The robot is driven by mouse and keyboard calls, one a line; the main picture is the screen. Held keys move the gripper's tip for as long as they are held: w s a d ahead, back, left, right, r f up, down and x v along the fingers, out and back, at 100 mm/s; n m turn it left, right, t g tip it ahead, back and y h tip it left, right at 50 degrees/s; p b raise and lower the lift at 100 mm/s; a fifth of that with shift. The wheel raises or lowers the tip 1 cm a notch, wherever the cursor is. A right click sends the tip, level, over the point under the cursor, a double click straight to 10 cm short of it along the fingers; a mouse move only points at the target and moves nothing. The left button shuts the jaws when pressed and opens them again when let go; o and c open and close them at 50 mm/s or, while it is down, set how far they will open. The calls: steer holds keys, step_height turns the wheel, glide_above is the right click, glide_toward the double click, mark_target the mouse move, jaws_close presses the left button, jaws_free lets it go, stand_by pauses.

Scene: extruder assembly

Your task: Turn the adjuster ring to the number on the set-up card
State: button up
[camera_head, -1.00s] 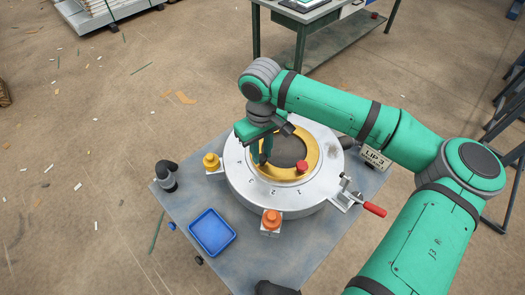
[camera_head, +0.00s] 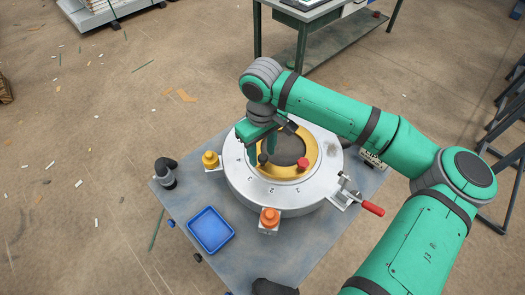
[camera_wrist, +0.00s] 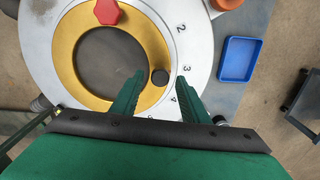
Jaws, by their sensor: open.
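The gold adjuster ring (camera_head: 308,151) lies inside a silver round housing (camera_head: 325,180) with numerals on its rim. It carries a red hexagonal knob (camera_head: 302,165), also seen in the wrist view (camera_wrist: 107,12), and a black round peg (camera_wrist: 160,77). In the wrist view the peg is on the side of the ring facing the numeral 3 (camera_wrist: 186,70). My gripper (camera_wrist: 159,77) is open, with one finger on each side of the peg; contact is not clear. In the head view my gripper (camera_head: 269,158) is over the ring's left part.
The housing stands on a grey plate (camera_head: 180,205) with a blue tray (camera_head: 211,230), an orange knob block (camera_head: 270,218), a yellow knob (camera_head: 210,160) and a red-handled clamp (camera_head: 373,208) around it. A green workbench (camera_head: 330,40) stands behind.

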step_height(320, 180, up, 11)
stand_by(0.5)
